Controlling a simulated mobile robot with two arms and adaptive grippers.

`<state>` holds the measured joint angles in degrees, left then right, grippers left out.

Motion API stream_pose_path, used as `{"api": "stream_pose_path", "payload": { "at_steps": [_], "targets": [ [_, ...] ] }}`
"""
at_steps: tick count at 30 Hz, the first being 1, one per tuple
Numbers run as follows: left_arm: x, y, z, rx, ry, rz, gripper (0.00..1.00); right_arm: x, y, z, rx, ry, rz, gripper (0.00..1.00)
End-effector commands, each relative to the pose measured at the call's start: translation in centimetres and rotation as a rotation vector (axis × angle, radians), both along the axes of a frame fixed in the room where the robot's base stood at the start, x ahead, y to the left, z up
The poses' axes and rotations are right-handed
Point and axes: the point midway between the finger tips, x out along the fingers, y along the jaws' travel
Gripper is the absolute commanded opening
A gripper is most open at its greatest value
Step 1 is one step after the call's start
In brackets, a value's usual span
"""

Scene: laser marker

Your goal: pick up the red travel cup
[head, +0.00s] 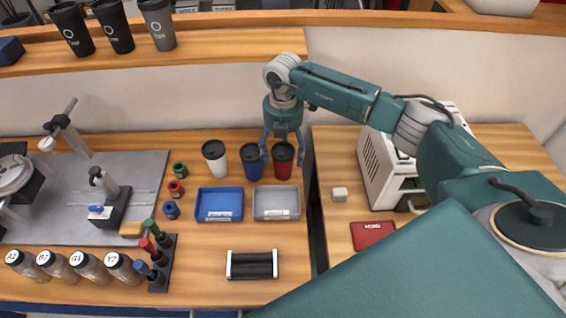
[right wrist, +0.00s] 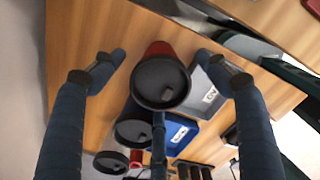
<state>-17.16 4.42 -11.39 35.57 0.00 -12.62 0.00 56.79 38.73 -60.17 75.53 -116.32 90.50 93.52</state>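The red travel cup (head: 283,170) with a black lid stands upright on the wooden table, at the right end of a row of cups. My right gripper (head: 284,156) is open above and around it, with one finger on each side. In the right wrist view the red cup (right wrist: 160,47) shows its dark lid between the two spread fingertips (right wrist: 162,57). Gaps show between the cup and both fingers there. My left gripper is not in view.
A blue cup (head: 251,168) stands close beside the red one, then a white cup (head: 215,165). A blue tray (head: 219,216) and a grey tray (head: 277,215) lie in front. A gap between tables runs just right of the red cup. A white machine (head: 378,170) stands further right.

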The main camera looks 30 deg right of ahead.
Motion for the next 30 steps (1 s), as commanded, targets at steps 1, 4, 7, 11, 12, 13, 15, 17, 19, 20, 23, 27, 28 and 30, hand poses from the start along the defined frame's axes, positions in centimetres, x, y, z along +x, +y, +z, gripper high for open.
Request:
{"api": "stream_pose_path", "payload": {
  "at_steps": [1,4,7,11,12,13,15,17,19,20,23,27,28,30],
  "targets": [
    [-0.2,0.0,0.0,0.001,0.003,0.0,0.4,0.0,0.0,0.0,0.0,0.0,0.0,0.63],
    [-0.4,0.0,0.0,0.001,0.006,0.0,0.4,0.0,0.0,0.0,0.0,0.0,0.0,0.43],
    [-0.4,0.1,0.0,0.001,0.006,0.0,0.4,0.0,0.0,0.0,0.0,0.0,0.0,0.42],
    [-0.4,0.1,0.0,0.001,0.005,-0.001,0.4,0.0,0.0,0.1,0.0,-0.001,-0.001,0.42],
    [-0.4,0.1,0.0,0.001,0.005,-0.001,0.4,0.0,0.0,0.1,0.0,-0.001,-0.001,0.42],
    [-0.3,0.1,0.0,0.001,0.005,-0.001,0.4,0.1,0.0,0.1,0.0,-0.001,-0.001,0.42],
    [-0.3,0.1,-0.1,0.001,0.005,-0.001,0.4,0.1,0.0,0.3,0.0,-0.002,-0.001,0.42],
    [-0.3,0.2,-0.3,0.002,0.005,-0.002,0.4,0.2,0.0,0.7,0.001,-0.004,-0.001,0.42],
    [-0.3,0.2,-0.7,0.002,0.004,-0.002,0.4,0.2,0.0,1.6,0.001,-0.006,-0.001,0.42],
    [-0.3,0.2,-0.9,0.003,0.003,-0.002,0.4,0.2,-0.1,2.0,0.0,-0.008,0.0,0.42],
    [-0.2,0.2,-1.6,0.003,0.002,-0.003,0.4,0.2,0.0,4.0,0.0,-0.008,0.001,0.42],
    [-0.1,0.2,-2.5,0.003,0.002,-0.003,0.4,0.2,0.0,6.9,0.001,-0.007,0.0,0.42],
    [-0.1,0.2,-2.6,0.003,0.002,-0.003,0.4,0.2,0.0,7.4,0.0,-0.007,0.0,0.42],
    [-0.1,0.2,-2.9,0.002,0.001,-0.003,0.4,0.1,0.0,8.4,0.001,-0.005,0.002,0.42]
  ]
}}
